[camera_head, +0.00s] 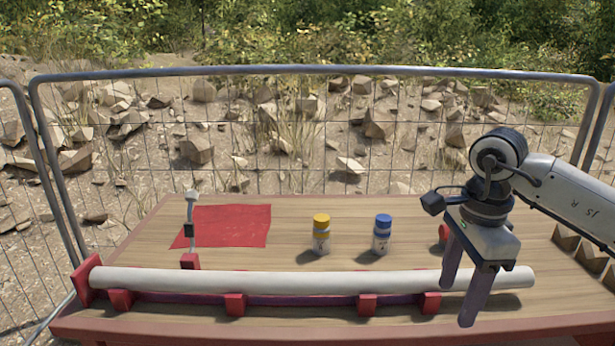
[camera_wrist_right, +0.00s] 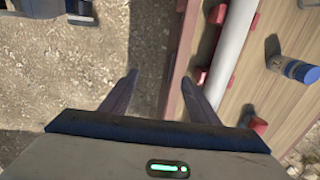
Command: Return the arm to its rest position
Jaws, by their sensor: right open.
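My right gripper (camera_head: 466,297) is open and empty, in front of the right end of the long pale pipe (camera_head: 300,282) in the head view. Its fingers point down. In the right wrist view its two fingertips (camera_wrist_right: 158,85) are spread, with the ground and the table's edge showing beyond them. My left gripper is not in the head view.
The pipe lies in red holders along the front of the wooden table (camera_head: 330,212). A yellow-capped bottle (camera_head: 321,236), a blue-capped bottle (camera_head: 382,236) and a red cloth (camera_head: 233,225) are behind it. A metal fence (camera_head: 300,71) stands behind the table.

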